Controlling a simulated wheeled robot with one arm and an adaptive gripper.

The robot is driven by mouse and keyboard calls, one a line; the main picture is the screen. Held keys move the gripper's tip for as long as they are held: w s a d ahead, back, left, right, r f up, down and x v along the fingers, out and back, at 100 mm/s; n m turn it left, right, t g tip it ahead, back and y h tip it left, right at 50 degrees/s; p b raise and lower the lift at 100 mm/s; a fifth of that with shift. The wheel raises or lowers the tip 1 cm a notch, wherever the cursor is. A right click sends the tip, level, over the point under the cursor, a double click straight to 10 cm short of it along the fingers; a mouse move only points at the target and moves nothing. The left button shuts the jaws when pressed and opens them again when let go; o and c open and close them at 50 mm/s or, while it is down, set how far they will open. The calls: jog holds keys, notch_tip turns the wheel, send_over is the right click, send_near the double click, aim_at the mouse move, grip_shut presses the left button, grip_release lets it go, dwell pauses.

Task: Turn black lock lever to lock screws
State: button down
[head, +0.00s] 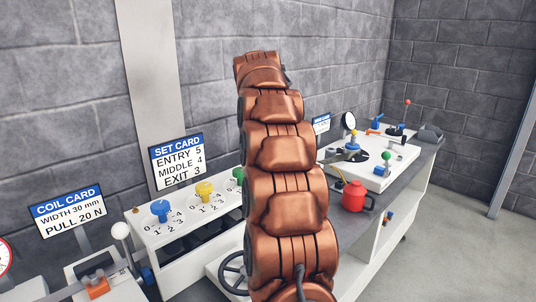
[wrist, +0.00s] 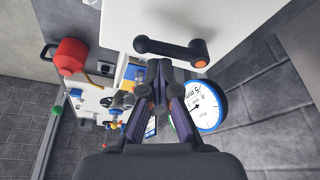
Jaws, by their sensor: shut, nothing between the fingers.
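A black lever (wrist: 168,48) with rounded ends and an orange tip is on a white panel face at the top of the wrist view. It looks like the lock lever, but I cannot be sure. My gripper (wrist: 159,76) is shut and empty, its dark fingers meeting just below the lever in the picture. I see a gap between them there, but cannot tell the depth. In the head view my arm hides the gripper, and I cannot make out the lever. The lock screws cannot be told apart in either view.
A round dial (wrist: 207,106) is close to the right of my fingers. A red can (head: 354,196) stands on the grey bench, beside a white unit with a green-knobbed lever (head: 386,156). The numbered knob panel (head: 150,232) stands left of my arm. Grey floor is free at right.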

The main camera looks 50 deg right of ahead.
jog(key=shift+w+a, duration=0.2)
jog(key=shift+w, duration=0.55)
jog(key=shift+d+r+p, duration=0.7)
jog(key=shift+d+p, duration=0.1)
jog(key=shift+d, duration=0.1)
jog(key=shift+d+r+p, duration=0.65)
jog(key=shift+d+p, duration=0.15)
jog(key=shift+d, duration=0.05)
jog(key=w+p+v, duration=0.1)
jog(key=p+v, duration=0.1)
jog(key=v, duration=0.7)
jog(key=shift+a+r, duration=0.25)
jog(key=shift+a, duration=0.15)
